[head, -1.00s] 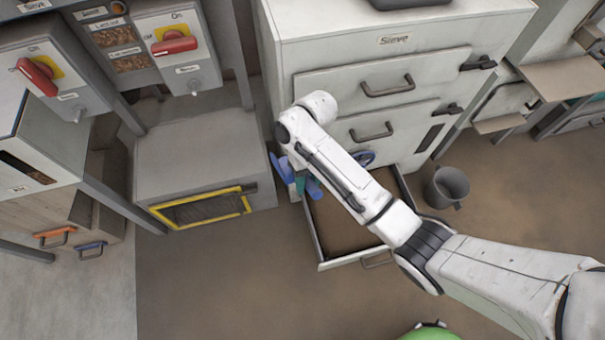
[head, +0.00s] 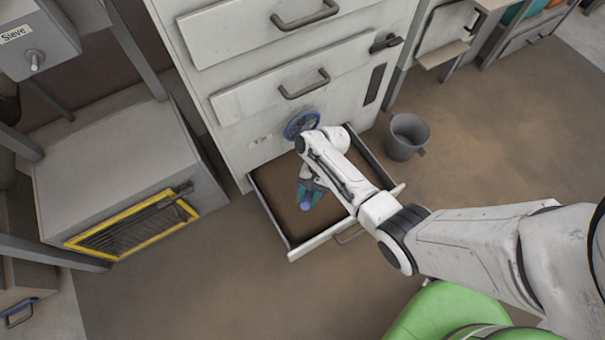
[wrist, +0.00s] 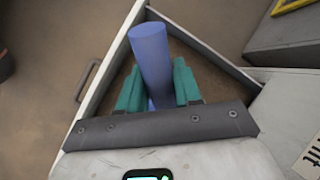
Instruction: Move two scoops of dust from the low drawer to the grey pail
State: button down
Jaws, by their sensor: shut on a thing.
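The low drawer (head: 318,240) is pulled out at the foot of the pale cabinet, with brown dust (head: 277,186) across its floor. My gripper (head: 310,190) is over the drawer's middle, its teal fingers shut on a blue cylindrical handle (head: 306,205). In the wrist view the handle (wrist: 149,50) stands between the fingers (wrist: 158,82). The scoop end is hidden, so I cannot tell whether it touches or holds dust. The drawer walls (wrist: 107,65) flank the gripper there. The grey pail (head: 405,138) stands upright on the floor, right of the drawer; its contents are not clear.
A grey box with a yellow-framed grille (head: 130,225) stands at left. The floor between drawer and pail is narrow; floor in front of the drawer is clear.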

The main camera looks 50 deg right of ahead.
jog(key=shift+s+f+b, duration=0.2)
jog(key=shift+f+b, duration=0.15)
jog(key=shift+f, duration=0.55)
notch_tip(320, 180, down, 10)
jog(key=d+b, duration=0.1)
jog(key=b, duration=1)
jog(key=w+d+f+b, duration=0.1)
jog(key=w+d+b, duration=0.3)
jog(key=d+b, duration=0.2)
jog(key=a+r+h+p, duration=0.1)
jog(key=r+p, duration=0.1)
jog(key=p, duration=0.1)
jog(key=s+r+t+p, duration=0.1)
jog(key=r+p, duration=0.1)
jog(key=p, duration=0.2)
jog(key=a+r+h+p, duration=0.1)
jog(key=r+p, duration=0.2)
jog(key=p, duration=0.1)
jog(key=shift+s+a+t+h, duration=0.3)
jog(key=shift+a, duration=0.05)
jog(key=shift+s+a+r+p, duration=0.1)
jog(key=shift+a+r+p, duration=0.2)
jog(key=shift+p, duration=0.35)
jog(key=shift+s+a+r+p, duration=0.1)
jog(key=shift+r+p, duration=0.3)
jog(key=shift+p, duration=0.2)
jog(key=shift+h, duration=0.3)
